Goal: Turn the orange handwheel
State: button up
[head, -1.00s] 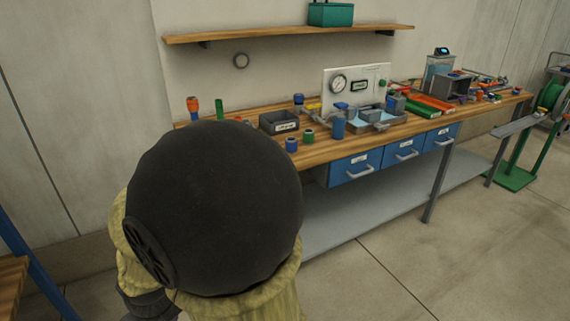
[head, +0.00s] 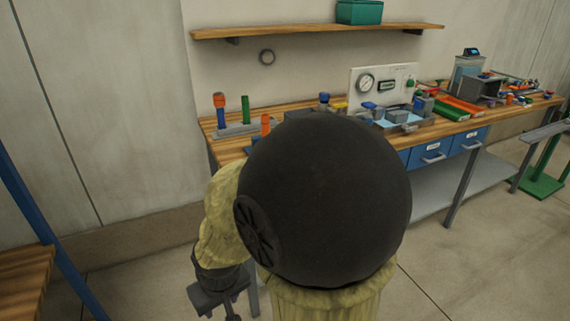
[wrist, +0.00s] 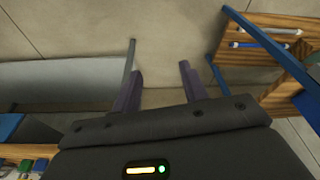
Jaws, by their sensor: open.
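I cannot make out an orange handwheel in either view. A red-orange top on a blue stem (head: 219,103) and a smaller orange piece (head: 265,124) stand at the left end of the bench, too small to identify. My gripper (wrist: 160,72) is open and empty in the wrist view, its two dark fingers apart over bare floor. In the head view my gripper (head: 218,292) hangs low, in front of and below the bench's left end. My dark round arm joint hides the front middle of the bench.
The wooden workbench (head: 290,103) carries a gauge panel (head: 367,84), bins and small parts, with blue drawers (head: 430,153) below. A wall shelf (head: 320,31) is above. A wooden table with blue legs (head: 22,283) stands at left. Floor between is clear.

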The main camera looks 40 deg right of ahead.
jog(key=o, duration=0.3)
jog(key=shift+w+d, duration=0.15)
jog(key=shift+w, duration=0.1)
jog(key=o, duration=0.3)
jog(key=w+d+t+p, duration=0.1)
jog(key=w+d, duration=0.2)
jog(key=w+d+t+p, duration=0.1)
jog(key=w+d, duration=0.3)
jog(key=w+d+t+h+p, duration=0.1)
jog(key=w+d+t+p, duration=0.1)
jog(key=w+d, duration=0.2)
jog(key=shift+w+r+m, duration=0.2)
jog(key=shift+r+m, duration=0.1)
jog(key=shift+r, duration=0.1)
jog(key=shift+o, duration=0.2)
jog(key=w+d+t+h+p, duration=0.1)
jog(key=w+d+t+p, duration=0.3)
jog(key=d, duration=0.5)
jog(key=s+d+r+m+t+h+p, duration=0.1)
jog(key=d+t, duration=0.2)
jog(key=d, duration=0.4)
jog(key=s+d+r+m+t+h+p, duration=0.1)
jog(key=d+t, duration=0.3)
jog(key=d, duration=0.4)
jog(key=shift+s+r+m+p, duration=0.4)
jog(key=shift+s+r+p, duration=0.3)
jog(key=shift+s+p, duration=0.05)
jog(key=shift+w, duration=0.1)
